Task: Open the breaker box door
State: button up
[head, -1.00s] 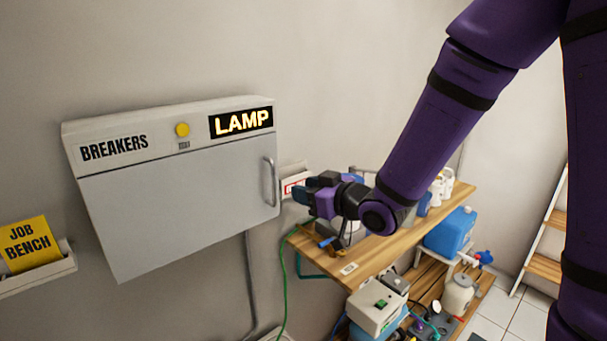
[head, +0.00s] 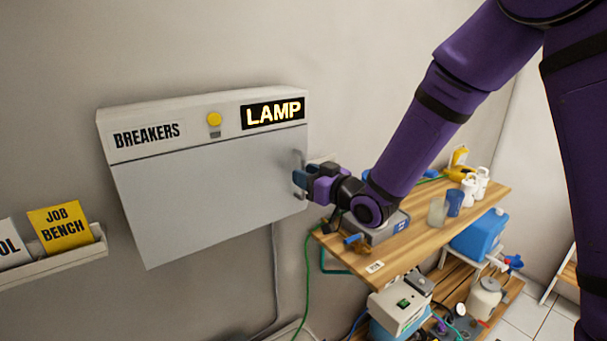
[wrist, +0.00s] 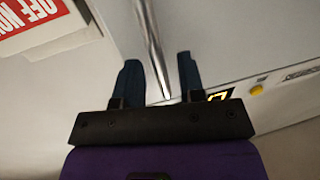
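The breaker box (head: 200,180) is a grey wall cabinet with a "BREAKERS" label, a yellow button and a lit "LAMP" sign. Its door (head: 190,205) is shut. The vertical bar handle (head: 298,165) is on the door's right side, partly hidden behind my gripper in the head view. My gripper (head: 300,180) is at the handle. In the wrist view, my gripper (wrist: 160,80) has its two dark fingers apart, with the metal handle (wrist: 152,45) running between them. A gap shows on each side of the bar, so the fingers do not grip it.
A wooden shelf (head: 440,215) with bottles and equipment stands to the right, below my arm. A card holder (head: 60,258) with a yellow "JOB BENCH" card is on the wall at left. A red-and-white sign (wrist: 40,25) shows in the wrist view.

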jog(key=shift+w+a, duration=0.45)
grip_shut()
jog(key=shift+s, duration=0.1)
